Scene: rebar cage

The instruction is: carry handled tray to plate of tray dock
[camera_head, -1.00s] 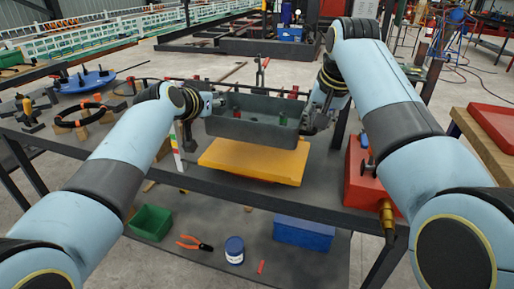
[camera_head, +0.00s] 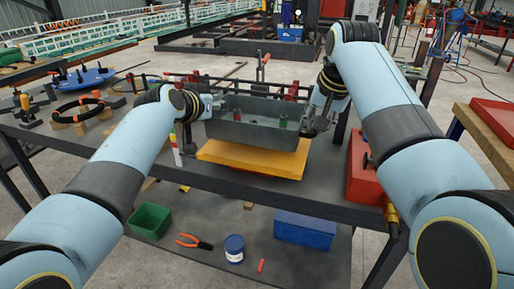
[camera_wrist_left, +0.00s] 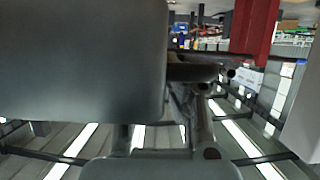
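The handled tray (camera_head: 250,131) is a long dark grey open box in the middle of the head view, with small red and green things showing inside. The yellow plate (camera_head: 250,162) of the dock lies on the bench just below and in front of it; the tray's lower edge overlaps the plate's back part in the picture, and I cannot tell whether they touch. My left gripper (camera_head: 206,108) is at the tray's left end and my right gripper (camera_head: 311,123) at its right end, both seemingly closed on the end handles, which are largely hidden. A grey surface (camera_wrist_left: 80,60) fills much of the left wrist view.
A red box (camera_head: 364,172) stands on the bench right of the plate. A blue disc (camera_head: 84,78) and a black ring (camera_head: 82,107) lie at left. A green bin (camera_head: 149,221), blue box (camera_head: 304,231) and pliers (camera_head: 195,242) sit on the lower shelf. Red clamps (camera_head: 292,86) stand behind the tray.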

